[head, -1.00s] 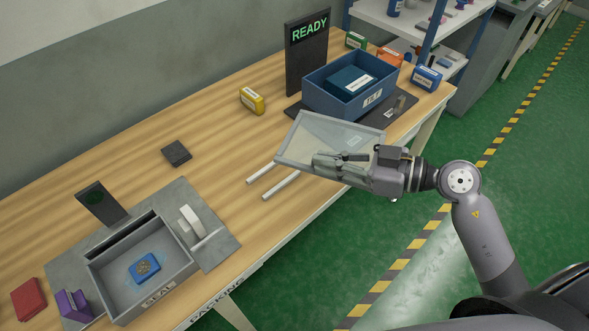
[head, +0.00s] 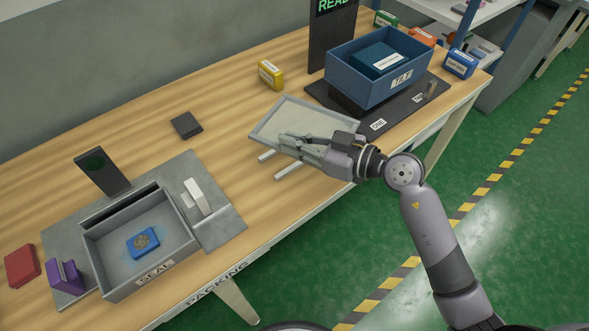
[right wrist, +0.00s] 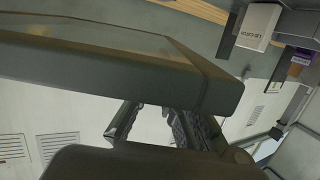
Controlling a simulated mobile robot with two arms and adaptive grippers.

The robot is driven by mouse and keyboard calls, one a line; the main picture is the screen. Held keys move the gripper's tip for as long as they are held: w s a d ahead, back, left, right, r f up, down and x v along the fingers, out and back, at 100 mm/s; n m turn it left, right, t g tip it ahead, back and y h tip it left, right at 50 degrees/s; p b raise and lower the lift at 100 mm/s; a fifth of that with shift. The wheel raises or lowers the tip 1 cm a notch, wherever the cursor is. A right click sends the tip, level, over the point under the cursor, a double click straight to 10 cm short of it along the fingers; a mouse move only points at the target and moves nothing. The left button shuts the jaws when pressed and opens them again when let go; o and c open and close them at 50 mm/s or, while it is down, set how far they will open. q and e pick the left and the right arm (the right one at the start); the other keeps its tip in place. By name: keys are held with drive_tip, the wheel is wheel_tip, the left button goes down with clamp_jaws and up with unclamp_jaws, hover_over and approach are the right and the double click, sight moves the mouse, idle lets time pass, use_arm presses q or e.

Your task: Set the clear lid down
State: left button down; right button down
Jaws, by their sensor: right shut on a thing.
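The clear lid (head: 272,123), a flat translucent panel with a grey rim, is at the middle of the table's front part. My right gripper (head: 290,142) is shut on its near edge. The lid lies over two pale rails (head: 288,170), whose front ends stick out from under it. I cannot tell whether it touches them. In the right wrist view the lid's thick rim (right wrist: 120,75) fills the upper part, close against the fingers of my right gripper (right wrist: 160,120). My left gripper is not in view.
A blue bin marked TILT (head: 350,75) stands on a dark plate behind and right of the lid. A grey SEAL tray (head: 115,280) with a blue box (head: 143,243) is at the left. A dark block (head: 186,125) and a yellow box (head: 271,74) stand behind. Bare wood lies between.

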wheel_tip(320, 180, down, 4)
drive_tip(key=shift+r+b, duration=0.1)
drive_tip(key=shift+b, duration=0.3)
wheel_tip(320, 180, down, 5)
drive_tip(key=shift+f+b, duration=0.2)
drive_tip(key=shift+b, duration=0.65)
drive_tip(key=c, duration=1.7)
unclamp_jaws()
drive_tip(key=shift+f, duration=0.1)
